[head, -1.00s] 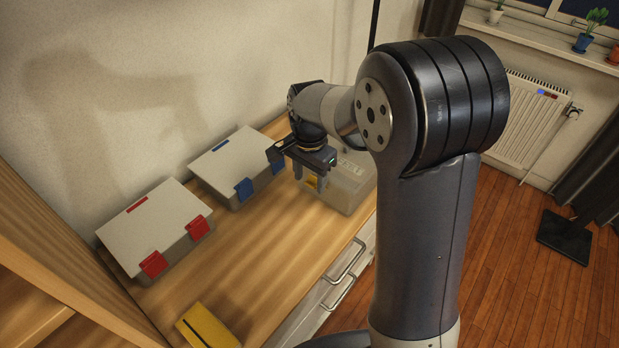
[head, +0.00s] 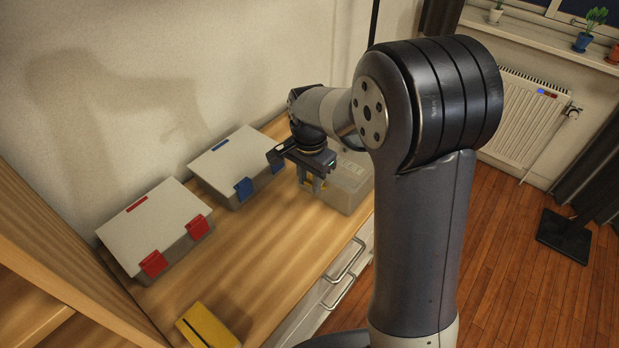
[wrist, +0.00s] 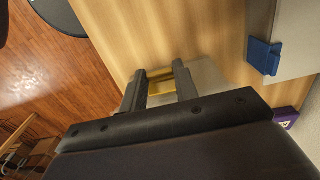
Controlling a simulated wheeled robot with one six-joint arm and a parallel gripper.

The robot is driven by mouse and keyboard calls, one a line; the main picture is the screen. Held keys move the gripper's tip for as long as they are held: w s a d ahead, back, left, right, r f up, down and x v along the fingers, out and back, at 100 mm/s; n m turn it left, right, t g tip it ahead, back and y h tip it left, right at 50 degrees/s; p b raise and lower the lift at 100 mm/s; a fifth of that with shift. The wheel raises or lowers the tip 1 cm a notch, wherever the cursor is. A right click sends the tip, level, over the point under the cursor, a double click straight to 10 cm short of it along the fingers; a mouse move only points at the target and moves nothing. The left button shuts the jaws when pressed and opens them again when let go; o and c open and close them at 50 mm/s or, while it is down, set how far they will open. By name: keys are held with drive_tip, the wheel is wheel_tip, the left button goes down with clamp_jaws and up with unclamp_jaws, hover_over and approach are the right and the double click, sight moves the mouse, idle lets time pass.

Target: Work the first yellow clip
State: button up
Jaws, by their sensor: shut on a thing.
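The pale case lid (wrist: 208,76) shows just behind the fingers. In the head view, the fingers and my wrist hide most of the clip and part of the case. A second yellow clip cannot be made out.
A case with blue clips (head: 228,167) and one with red clips (head: 150,222) stand to the left along the wall. A yellow and black object (head: 207,327) lies near the front. Drawer handles (head: 345,262) stick out below the edge. The middle of the top is clear.

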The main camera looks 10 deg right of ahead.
drive_tip(key=shift+r, duration=0.1)
drive_tip(key=shift+w+d+r+g+y+p, duration=0.3)
drive_tip(key=shift+r+g+y+p, duration=0.15)
drive_tip(key=shift+p, duration=0.8)
drive_tip(key=g+y+p, duration=0.1)
drive_tip(key=w+d+p, duration=0.1)
drive_tip(key=p, duration=0.1)
drive_tip(key=shift+r+g+y, duration=0.25)
drive_tip(key=shift+g+y, duration=0.1)
drive_tip(key=shift+w+d+g+y+p, duration=0.55)
drive_tip(key=shift+g+y+p, duration=0.45)
drive_tip(key=shift+p, duration=0.15)
drive_tip(key=shift+w+d+f+g+y+p, duration=0.2)
drive_tip(key=shift+w+d+g+y+p, duration=0.5)
drive_tip(key=shift+g+y, duration=0.5)
drive_tip(key=o, duration=1)
